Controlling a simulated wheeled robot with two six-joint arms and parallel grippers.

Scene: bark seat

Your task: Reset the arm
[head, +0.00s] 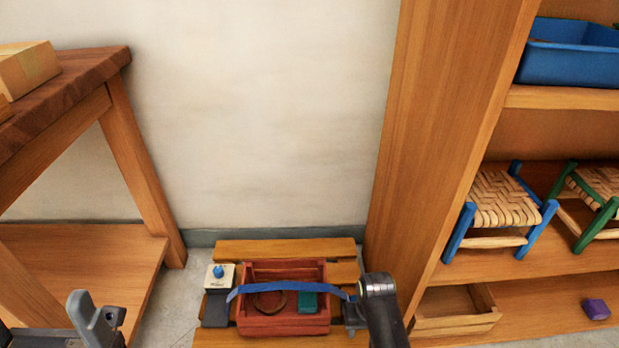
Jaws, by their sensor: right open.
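A thin, bent blue bar (290,288) spans the red crate (285,328) from left to right. Its left end meets a dark grey block (216,309). A small white plate with a blue knob (218,273) sits just behind that block. My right gripper (355,314) is at the bar's right end, beside the crate's right wall. It is open, but its fingers are partly hidden by my wrist, and I cannot tell whether it touches the bar. Part of my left gripper (96,319) shows at the lower left, away from the bar; its jaw opening does not show clearly.
The crate stands on a slatted wooden platform (285,248) and holds a brown ring (269,301) and a green block (308,302). A wooden table (118,120) is at left. At right, a tall shelf (435,120) holds woven stools (502,200) and a blue bin (570,60).

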